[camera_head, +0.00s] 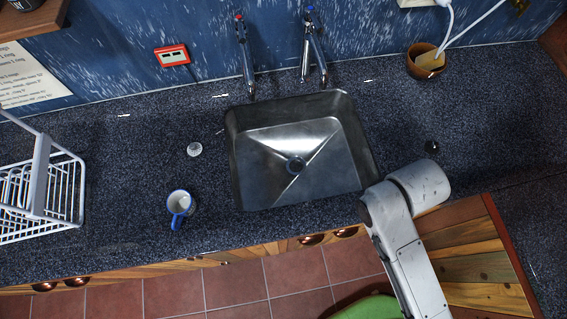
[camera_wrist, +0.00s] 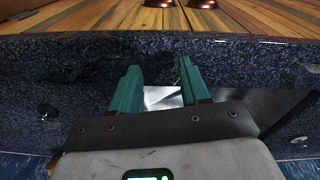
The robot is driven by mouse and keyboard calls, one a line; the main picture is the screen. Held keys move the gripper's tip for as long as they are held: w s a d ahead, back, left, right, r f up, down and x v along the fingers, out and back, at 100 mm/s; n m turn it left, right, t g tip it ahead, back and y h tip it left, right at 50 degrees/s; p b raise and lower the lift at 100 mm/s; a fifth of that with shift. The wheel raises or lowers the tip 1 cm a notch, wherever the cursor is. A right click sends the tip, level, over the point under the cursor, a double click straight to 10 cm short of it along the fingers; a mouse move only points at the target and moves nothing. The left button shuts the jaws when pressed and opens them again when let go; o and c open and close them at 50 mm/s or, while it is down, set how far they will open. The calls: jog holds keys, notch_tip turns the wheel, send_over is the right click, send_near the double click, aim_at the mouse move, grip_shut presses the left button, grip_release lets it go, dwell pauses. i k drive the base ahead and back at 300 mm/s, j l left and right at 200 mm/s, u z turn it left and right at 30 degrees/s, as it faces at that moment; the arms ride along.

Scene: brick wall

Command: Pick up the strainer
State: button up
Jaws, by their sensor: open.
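A small pale round piece, which looks like the strainer (camera_head: 195,149), lies on the dark speckled counter (camera_head: 130,150) left of the sink in the head view. My arm comes in at the lower right of the head view, over the counter's front edge right of the sink, well apart from the strainer. My gripper (camera_wrist: 160,88) shows in the wrist view with its two green fingers apart. I see nothing held between them, only a bright metal patch behind. The gripper's fingers cannot be made out in the head view.
The metal sink (camera_head: 238,150) lies between strainer and arm, with two taps (camera_head: 244,58) behind it. A white mug with a blue handle (camera_head: 179,203) stands near the strainer. A white rack (camera_head: 75,200) is at left.

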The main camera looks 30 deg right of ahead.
aim_at(194, 149)
jog(key=i+j+u, duration=0.1)
jog(key=j+u, duration=0.3)
jog(key=i+j+u, duration=0.1)
jog(key=j+u, duration=0.25)
jog(key=i+j+u, duration=0.15)
jog(key=u, duration=0.25)
